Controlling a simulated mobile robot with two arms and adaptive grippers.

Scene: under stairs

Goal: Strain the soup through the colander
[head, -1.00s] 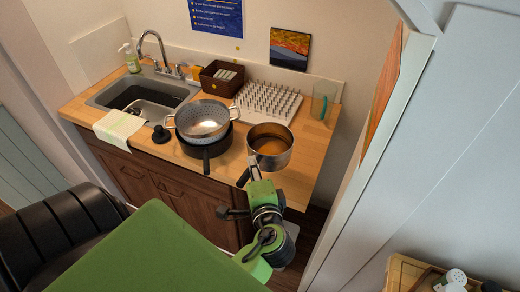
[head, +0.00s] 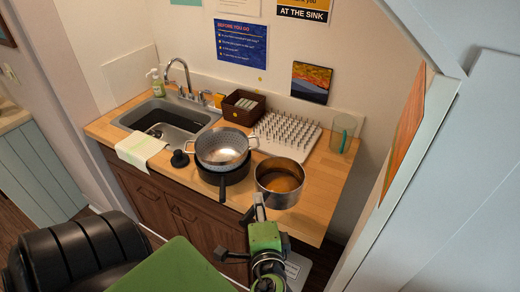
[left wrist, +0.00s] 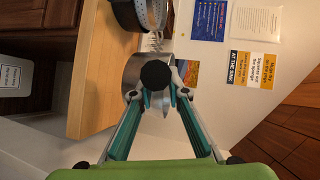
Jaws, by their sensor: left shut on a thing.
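A steel saucepan (head: 267,197) with brown soup (head: 282,183) in it is upright at the right front of the counter. I cannot tell whether its base touches the wood. My left gripper (head: 259,208) is shut on its handle, whose dark round end (left wrist: 155,75) shows between the fingers in the left wrist view. The steel colander (head: 221,147) rests upright on a black pot (head: 236,174), left of the saucepan and apart from it. The black pot's handle points to the counter's front. My right gripper is not in view.
The sink (head: 160,118) is at the left, with a towel (head: 140,149) over its front edge. Behind the pans are a pegged drying rack (head: 284,135), a brown basket (head: 241,106) and a clear glass (head: 342,133). Bare wood (head: 318,188) lies right of the saucepan.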

